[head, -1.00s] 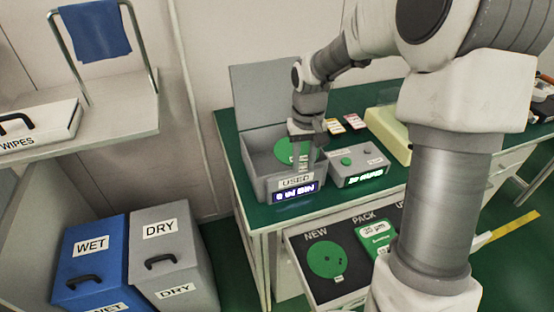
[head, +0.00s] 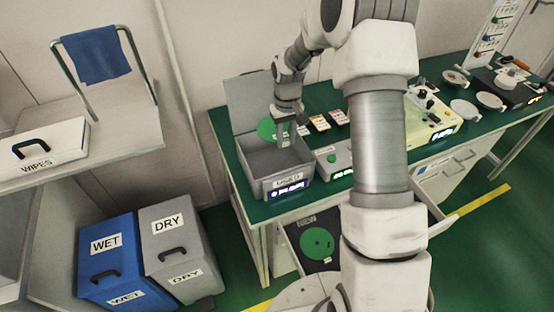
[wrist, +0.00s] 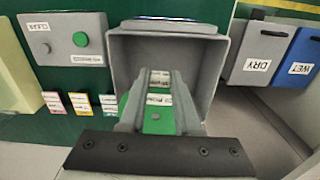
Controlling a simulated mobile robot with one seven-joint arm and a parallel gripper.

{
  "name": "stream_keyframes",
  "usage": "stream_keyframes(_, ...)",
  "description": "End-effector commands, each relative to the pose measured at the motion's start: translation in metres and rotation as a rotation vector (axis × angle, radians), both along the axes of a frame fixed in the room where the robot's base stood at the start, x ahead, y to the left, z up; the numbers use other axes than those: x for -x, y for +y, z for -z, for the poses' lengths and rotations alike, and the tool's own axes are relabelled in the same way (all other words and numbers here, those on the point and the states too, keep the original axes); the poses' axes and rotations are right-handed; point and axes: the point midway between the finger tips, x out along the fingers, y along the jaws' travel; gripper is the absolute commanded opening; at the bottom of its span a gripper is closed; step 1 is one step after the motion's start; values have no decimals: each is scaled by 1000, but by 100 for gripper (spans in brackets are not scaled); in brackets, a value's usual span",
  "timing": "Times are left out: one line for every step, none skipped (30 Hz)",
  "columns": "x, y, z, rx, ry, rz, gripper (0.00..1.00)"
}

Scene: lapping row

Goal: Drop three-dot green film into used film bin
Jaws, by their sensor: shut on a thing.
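The green film (head: 266,130) is a round green sheet held in my gripper (head: 284,144), at the raised lid side of the used film bin. The used film bin (head: 268,188) is an open grey box marked USED with a lit display on its front. In the wrist view, my gripper (wrist: 160,78) is shut on the film (wrist: 158,121), which shows between and beside the fingers with a white label. The bin's walls (wrist: 213,75) surround the fingertips in that view. The dots on the film are too small to tell.
A grey box with a green button (head: 333,158) stands right of the bin, with small cards (head: 320,122) behind it. A drawer holding another green disc (head: 317,244) is below. WET (head: 108,262) and DRY (head: 178,250) bins stand at the left.

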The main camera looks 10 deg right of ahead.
Motion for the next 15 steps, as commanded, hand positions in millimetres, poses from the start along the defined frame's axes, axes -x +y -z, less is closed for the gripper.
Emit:
stream_keyframes(0,0,8,-1,1,0,0)
stream_keyframes(0,0,11,-1,1,0,0)
stream_keyframes(0,0,15,-1,1,0,0)
stream_keyframes(1,0,18,-1,2,1,0)
stream_keyframes(1,0,22,-1,2,1,0)
stream_keyframes(1,0,27,-1,2,1,0)
stream_keyframes(1,0,31,-1,3,1,0)
stream_keyframes(1,0,35,-1,3,1,0)
stream_keyframes(1,0,39,-1,2,1,0)
stream_keyframes(1,0,43,-1,2,1,0)
stream_keyframes(1,0,46,-1,1,1,0)
stream_keyframes(0,0,49,-1,1,1,0)
stream_keyframes(0,0,51,-1,1,1,0)
stream_keyframes(0,0,53,-1,1,1,0)
stream_keyframes(0,0,54,-1,1,1,0)
